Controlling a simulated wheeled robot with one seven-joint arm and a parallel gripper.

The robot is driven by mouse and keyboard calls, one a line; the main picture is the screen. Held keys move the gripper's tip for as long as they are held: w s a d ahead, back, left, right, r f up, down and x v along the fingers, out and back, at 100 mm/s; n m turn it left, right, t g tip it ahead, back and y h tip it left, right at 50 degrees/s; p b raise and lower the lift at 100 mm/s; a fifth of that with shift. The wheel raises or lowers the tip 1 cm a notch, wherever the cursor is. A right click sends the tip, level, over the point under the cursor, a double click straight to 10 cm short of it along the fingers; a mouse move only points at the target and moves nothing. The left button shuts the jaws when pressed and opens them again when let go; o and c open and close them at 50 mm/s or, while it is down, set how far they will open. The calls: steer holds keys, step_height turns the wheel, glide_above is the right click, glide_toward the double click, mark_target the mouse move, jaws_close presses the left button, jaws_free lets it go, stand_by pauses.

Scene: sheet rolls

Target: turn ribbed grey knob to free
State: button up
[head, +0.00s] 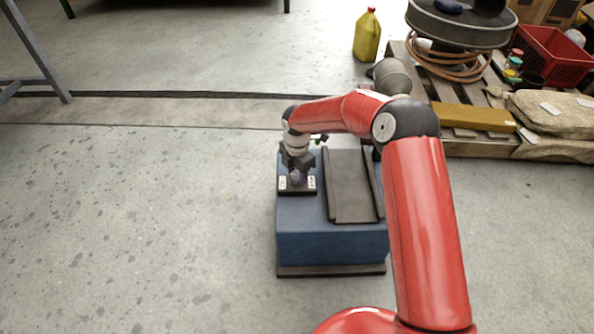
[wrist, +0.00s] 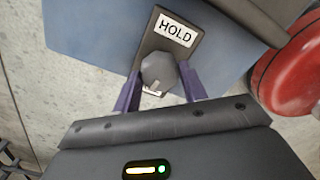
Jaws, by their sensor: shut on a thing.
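The grey knob (wrist: 158,70) sits on a dark plate between the two purple fingers of my gripper (wrist: 161,82) in the wrist view. My gripper is shut on it. A white label reading HOLD (wrist: 175,30) is on the plate just above the knob in that view. A second pale patch (wrist: 152,92) shows below the knob, mostly hidden, and I cannot read it. In the head view my gripper (head: 297,174) reaches down onto the dark plate (head: 297,192) at the left of a blue box's top. I cannot tell which way the knob points.
The blue box (head: 330,246) stands on the concrete floor, with a dark grey channel (head: 352,190) on top beside the plate. A wooden pallet (head: 480,149) with sacks, a hose and a red crate (head: 552,58) stands behind at right.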

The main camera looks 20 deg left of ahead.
mark_target(297, 175)
steer(key=shift+n, duration=0.6)
steer(key=o, duration=1)
step_height(297, 175, up, 8)
steer(key=shift+f, duration=0.1)
stand_by(0.3)
